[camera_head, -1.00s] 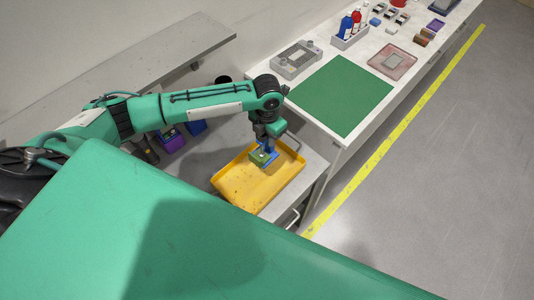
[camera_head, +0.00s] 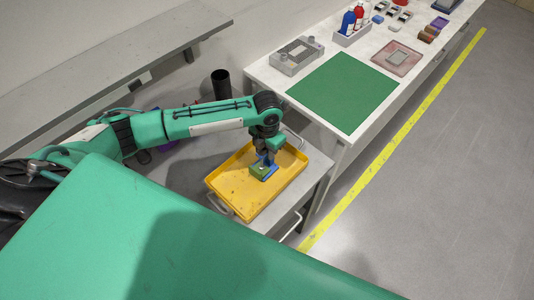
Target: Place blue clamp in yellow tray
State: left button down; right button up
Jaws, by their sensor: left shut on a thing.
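The yellow tray (camera_head: 237,193) lies on a low grey surface below the white bench. My left gripper (camera_head: 264,163) points down over the middle of the tray, shut on the blue clamp (camera_head: 270,172). The clamp is low inside the tray's outline. Whether it touches the tray floor I cannot tell. A green block-like piece (camera_head: 259,169) shows right beside the clamp, and the fingertips partly hide both. My right gripper is not in view.
The white bench with a green mat (camera_head: 343,92) stands to the right, its edge close to the tray. A grey device (camera_head: 296,56), a bottle caddy (camera_head: 352,36) and a pinkish tray (camera_head: 396,58) stand on it. A black cup (camera_head: 221,84) is behind my left arm.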

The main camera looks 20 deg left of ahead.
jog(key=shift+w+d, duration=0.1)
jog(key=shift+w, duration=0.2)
pick_arm(q)
jog(key=shift+f, duration=0.25)
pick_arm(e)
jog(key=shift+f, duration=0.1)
pick_arm(q)
jog(key=c, duration=1.2)
grip_release()
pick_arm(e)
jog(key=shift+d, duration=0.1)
pick_arm(q)
notch_tip(320, 180, up, 11)
jog(key=p, duration=0.9)
jog(key=shift+f+p, duration=0.15)
jog(key=shift+p, duration=0.15)
jog(key=shift+r+b, duration=0.35)
jog(key=shift+r, duration=0.45)
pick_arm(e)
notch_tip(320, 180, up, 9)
